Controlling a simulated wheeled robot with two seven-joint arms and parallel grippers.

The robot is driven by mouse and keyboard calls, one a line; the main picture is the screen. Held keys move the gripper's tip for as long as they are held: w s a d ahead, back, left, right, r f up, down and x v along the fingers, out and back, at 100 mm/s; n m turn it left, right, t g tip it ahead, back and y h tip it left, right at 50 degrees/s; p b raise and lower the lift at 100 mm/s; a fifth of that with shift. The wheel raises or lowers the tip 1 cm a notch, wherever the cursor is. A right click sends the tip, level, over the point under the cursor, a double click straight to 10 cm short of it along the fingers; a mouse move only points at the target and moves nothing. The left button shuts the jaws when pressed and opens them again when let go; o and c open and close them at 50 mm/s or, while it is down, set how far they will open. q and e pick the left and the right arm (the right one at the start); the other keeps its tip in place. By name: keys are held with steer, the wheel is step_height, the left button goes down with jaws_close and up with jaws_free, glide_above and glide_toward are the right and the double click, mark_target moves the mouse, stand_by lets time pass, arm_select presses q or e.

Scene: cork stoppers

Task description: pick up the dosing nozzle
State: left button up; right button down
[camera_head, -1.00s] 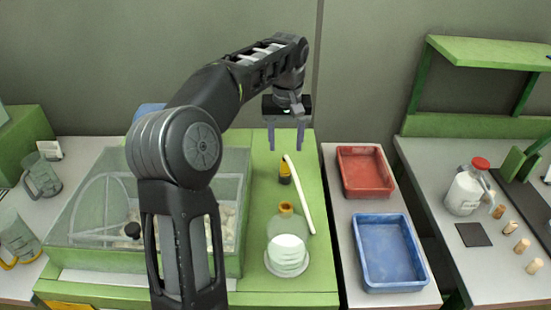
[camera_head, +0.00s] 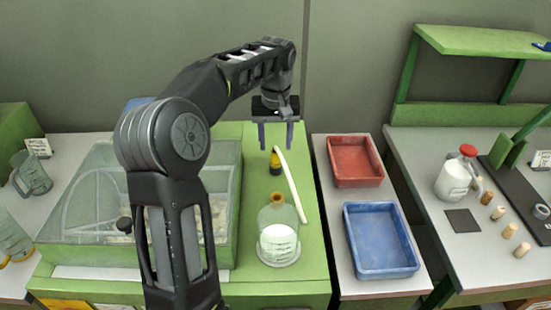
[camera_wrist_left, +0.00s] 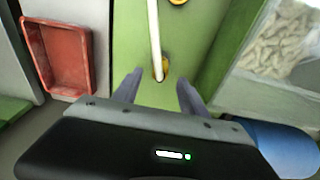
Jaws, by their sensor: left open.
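The dosing nozzle, which I take to be the small black and yellow piece (camera_head: 275,162), is on the green bench top beside the upper end of a white tube (camera_head: 291,187). In the left wrist view, its yellow part (camera_wrist_left: 160,70) shows at the tube's end, partly covered by the tube. My left gripper (camera_head: 275,146) is open and empty, with its fingers pointing down just beyond the nozzle in the head view. In the left wrist view, the fingers (camera_wrist_left: 156,82) appear on either side of the tube's end. The height gap is unclear. My right gripper is out of view.
A clear flask (camera_head: 278,240) stands on the bench near the tube. A clear-covered bin (camera_head: 90,205) is at left. A red tray (camera_head: 355,160) and a blue tray (camera_head: 380,240) lie to the right. A white bottle (camera_head: 453,180) and several corks stand farther right.

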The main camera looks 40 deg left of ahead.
mark_target(275, 151)
arm_select(q)
steer(key=f, duration=0.2)
steer(key=f+p, duration=0.1)
steer(key=f, duration=0.1)
steer(key=shift+w+a+f, duration=0.2)
steer(key=shift+f, duration=0.2)
steer(key=shift+c, duration=0.2)
jaws_close()
stand_by(0.4)
